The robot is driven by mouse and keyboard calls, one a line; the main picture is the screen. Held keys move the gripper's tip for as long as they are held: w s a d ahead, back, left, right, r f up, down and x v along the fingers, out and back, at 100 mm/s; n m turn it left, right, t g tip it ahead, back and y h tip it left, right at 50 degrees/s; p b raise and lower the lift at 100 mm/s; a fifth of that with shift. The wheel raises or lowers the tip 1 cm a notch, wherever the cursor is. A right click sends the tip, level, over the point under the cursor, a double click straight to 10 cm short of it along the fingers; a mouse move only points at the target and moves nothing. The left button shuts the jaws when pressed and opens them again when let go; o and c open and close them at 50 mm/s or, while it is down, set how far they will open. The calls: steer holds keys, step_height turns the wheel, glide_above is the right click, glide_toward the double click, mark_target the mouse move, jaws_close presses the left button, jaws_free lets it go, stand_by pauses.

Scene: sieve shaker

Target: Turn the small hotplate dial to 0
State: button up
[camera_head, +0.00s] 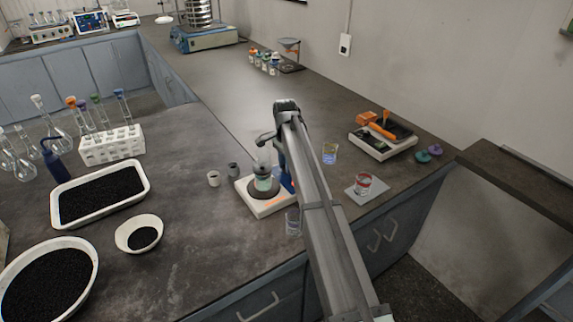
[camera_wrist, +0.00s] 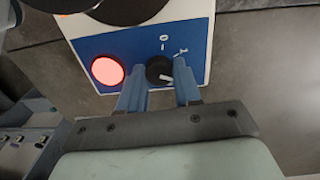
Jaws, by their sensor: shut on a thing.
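The small hotplate (camera_wrist: 203,22) fills the upper middle of the wrist view, with a blue front panel and a lit red lamp (camera_wrist: 107,71). Its black dial (camera_wrist: 157,68) sits right of the lamp, between my two blue fingers. My gripper (camera_wrist: 160,79) is shut on the dial. The marks 0 and 1 are printed above the dial, with 1 to the right. A white pointer mark shows low on the dial's right side, partly hidden by the right finger, and does not face the 0. In the head view the hotplate (camera_head: 257,208) stands left of my arm, carrying a beaker of greenish liquid (camera_head: 263,183).
Two small cups (camera_head: 214,178) stand left of the hotplate. A glass (camera_head: 293,221) stands close by my arm. Black-filled trays lie at left.

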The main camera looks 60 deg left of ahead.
steer(key=shift+n, duration=0.3)
steer(key=n, duration=0.9)
steer(key=shift+n, duration=0.4)
steer(key=n, duration=0.4)
steer(key=shift+n, duration=0.3)
steer(key=n, duration=0.4)
steer(key=shift+n, duration=0.4)
steer(key=shift+y, duration=0.3)
steer(key=o, duration=1)
steer(key=shift+r, duration=0.1)
steer(key=r, duration=1.3)
steer(key=shift+s+d+r, duration=0.1)
steer(key=shift+s+r, duration=0.15)
steer(key=shift+r, duration=0.05)
